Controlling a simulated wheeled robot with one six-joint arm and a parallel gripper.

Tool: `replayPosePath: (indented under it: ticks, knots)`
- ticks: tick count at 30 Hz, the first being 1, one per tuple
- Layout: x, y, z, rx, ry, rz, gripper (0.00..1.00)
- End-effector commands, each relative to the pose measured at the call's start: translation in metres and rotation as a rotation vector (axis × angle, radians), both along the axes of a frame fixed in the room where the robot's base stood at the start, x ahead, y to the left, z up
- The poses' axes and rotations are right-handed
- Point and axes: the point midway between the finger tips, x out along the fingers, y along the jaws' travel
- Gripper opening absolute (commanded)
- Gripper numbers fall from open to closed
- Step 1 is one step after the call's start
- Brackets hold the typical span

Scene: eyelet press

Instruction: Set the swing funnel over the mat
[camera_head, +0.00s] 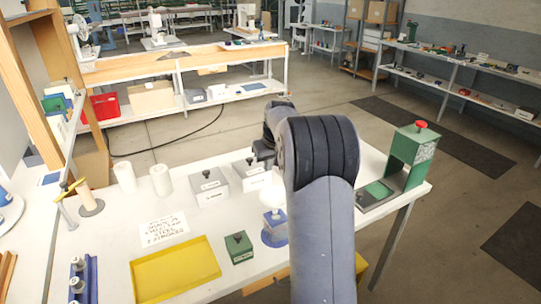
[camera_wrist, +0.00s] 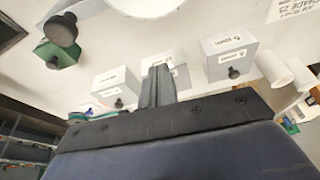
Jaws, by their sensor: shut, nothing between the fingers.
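A white funnel (camera_head: 272,197) stands on a blue base (camera_head: 275,234) on the white table, partly hidden by my arm. A large pale round shape at the top of the wrist view may be its rim. A flat green mat (camera_head: 377,191) lies on the base of the green press (camera_head: 415,155) at the right, and the funnel is apart from it. My gripper (camera_wrist: 157,82) is shut and empty, pointing towards the grey boxes. In the head view my arm mostly hides it.
Grey labelled boxes (camera_head: 208,187) stand behind the funnel, also in the wrist view (camera_wrist: 228,55). White cylinders (camera_head: 161,180) stand left of them. A yellow tray (camera_head: 176,270), a green block (camera_head: 238,247) and a printed card (camera_head: 165,229) lie in front.

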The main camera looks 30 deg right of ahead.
Motion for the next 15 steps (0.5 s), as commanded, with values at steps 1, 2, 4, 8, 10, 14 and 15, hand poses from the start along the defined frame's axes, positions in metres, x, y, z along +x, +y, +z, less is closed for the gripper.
replayPosePath:
  ticks: [1,2,4,8,10,14,15]
  knots:
    - [0.003,0.001,-0.011,0.002,0.005,0.001,0.00]
    - [0.005,0.001,-0.017,0.002,0.005,0.001,0.00]
    - [0.011,0.001,-0.031,0.002,0.005,0.001,0.00]
    - [-0.001,0.000,-0.033,0.000,-0.001,0.000,0.00]
    - [-0.009,0.000,-0.034,0.000,0.000,-0.001,0.00]
    - [-0.020,0.001,-0.035,0.002,0.000,-0.002,0.00]
    - [-0.022,0.001,-0.035,0.001,0.000,-0.001,0.00]
